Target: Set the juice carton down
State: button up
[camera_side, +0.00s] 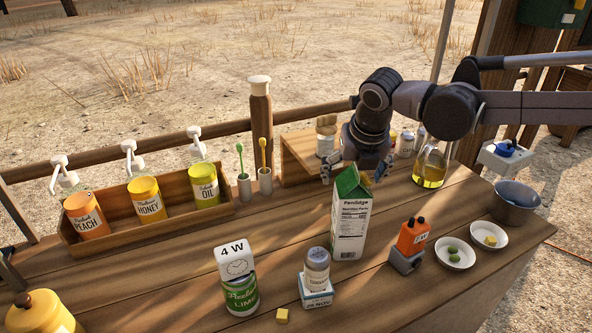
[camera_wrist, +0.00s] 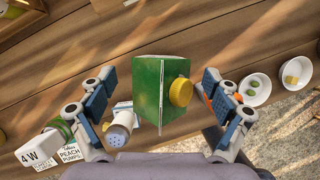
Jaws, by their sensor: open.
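The juice carton (camera_side: 351,222) is white with a green gable top and stands upright on the wooden table, right of the middle in the side view. In the wrist view I look down on its green top and yellow cap (camera_wrist: 180,91). My gripper (camera_side: 357,172) is above and around the carton's top. In the wrist view its two blue-padded fingers (camera_wrist: 158,97) are spread wide, one on each side of the carton, with a visible gap on both sides. The gripper is open and holds nothing. The carton's far side is hidden.
A grey-lidded jar on a small box (camera_side: 317,280) stands front left of the carton. An oil flask (camera_side: 430,167) stands behind.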

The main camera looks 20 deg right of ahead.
jog(key=v, duration=1)
jog(key=shift+r, duration=0.1)
jog(key=shift+s+d+r, duration=0.1)
jog(key=shift+s, duration=0.05)
jog(key=shift+s+d+m, duration=0.15)
jog(key=shift+d+m, duration=0.2)
jog(key=shift+m, duration=0.25)
jog(key=s+d+f+m+t+y, duration=0.1)
jog(key=s+d+f+m, duration=0.5)
jog(key=m, duration=0.9)
jog(key=s+d+f+m+t, duration=0.2)
jog(key=s+d+f+m, duration=0.5)
jog(key=m, duration=0.8)
jog(key=shift+d+f+y, duration=0.3)
jog(key=shift+d+y, duration=0.1)
jog(key=shift+d, duration=0.25)
jog(key=shift+w, duration=0.1)
